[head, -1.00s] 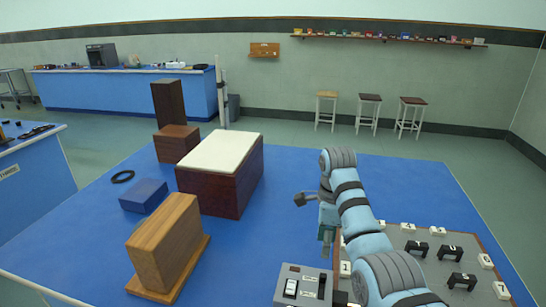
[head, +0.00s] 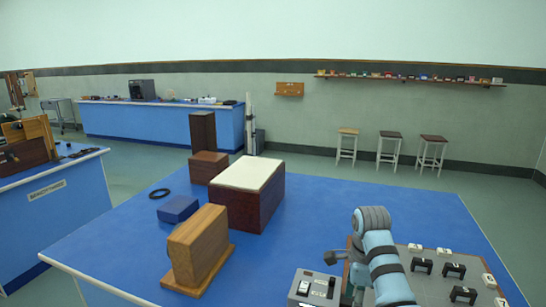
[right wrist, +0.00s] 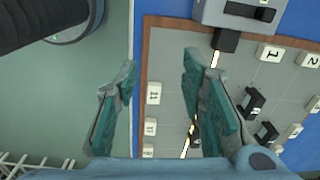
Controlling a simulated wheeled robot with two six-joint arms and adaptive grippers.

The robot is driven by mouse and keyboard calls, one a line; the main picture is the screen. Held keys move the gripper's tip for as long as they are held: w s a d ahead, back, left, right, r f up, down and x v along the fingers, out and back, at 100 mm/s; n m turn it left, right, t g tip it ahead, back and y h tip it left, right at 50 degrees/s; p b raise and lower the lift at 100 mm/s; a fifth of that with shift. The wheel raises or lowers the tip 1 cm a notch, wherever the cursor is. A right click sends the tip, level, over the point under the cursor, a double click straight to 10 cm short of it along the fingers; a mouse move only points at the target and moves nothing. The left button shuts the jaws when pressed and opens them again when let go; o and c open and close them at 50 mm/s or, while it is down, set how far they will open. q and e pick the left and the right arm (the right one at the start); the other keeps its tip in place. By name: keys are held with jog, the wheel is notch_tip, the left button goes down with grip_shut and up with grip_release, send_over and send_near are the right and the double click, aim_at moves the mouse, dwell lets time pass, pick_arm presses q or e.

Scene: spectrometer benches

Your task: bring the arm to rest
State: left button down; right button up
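My right arm (head: 380,255) reaches in from the lower right of the head view, over the blue bench (head: 335,205). Its gripper (head: 343,268) hangs down near the grey switch box (head: 316,287), partly hidden by the arm. In the right wrist view the gripper (right wrist: 160,78) is open, with two teal-padded fingers wide apart and nothing held between them. Below the fingers lie the left part of the grey numbered board (right wrist: 175,60) and the floor past the bench edge. My left gripper is in neither view.
The grey board (head: 428,285) carries black bridge-shaped pieces (head: 453,270) and white number tags. To its left stand a wooden block (head: 197,245), a cream-topped dark box (head: 248,205), a blue block (head: 178,209) and a black ring (head: 160,194). The bench middle is clear.

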jog(key=f+n, duration=0.1)
jog(key=f, duration=0.1)
jog(key=s+f+n, duration=0.1)
jog(key=f, duration=0.2)
jog(key=s+d+f+n, duration=0.1)
jog(key=f, duration=0.2)
jog(key=shift+f+n, duration=0.2)
jog(key=shift+n, duration=0.1)
jog(key=s+d+f+n+t, duration=0.25)
jog(key=s+f+n, duration=0.35)
jog(key=s+f, duration=0.4)
jog(key=s+d+r+n, duration=0.1)
jog(key=s+r+n, duration=0.2)
jog(key=s+n, duration=1.35)
jog(key=s+d+f+m, duration=0.1)
jog(key=s+f+m, duration=0.15)
jog(key=f, duration=0.65)
jog(key=s+d+f+m, duration=0.1)
jog(key=s+f+m, duration=0.15)
jog(key=f, duration=0.65)
jog(key=s+f+g, duration=0.1)
jog(key=s+f, duration=1.3)
jog(key=shift+s+d+f+g+h, duration=0.25)
jog(key=shift+s+d+g+h, duration=0.1)
jog(key=shift+d+h, duration=0.05)
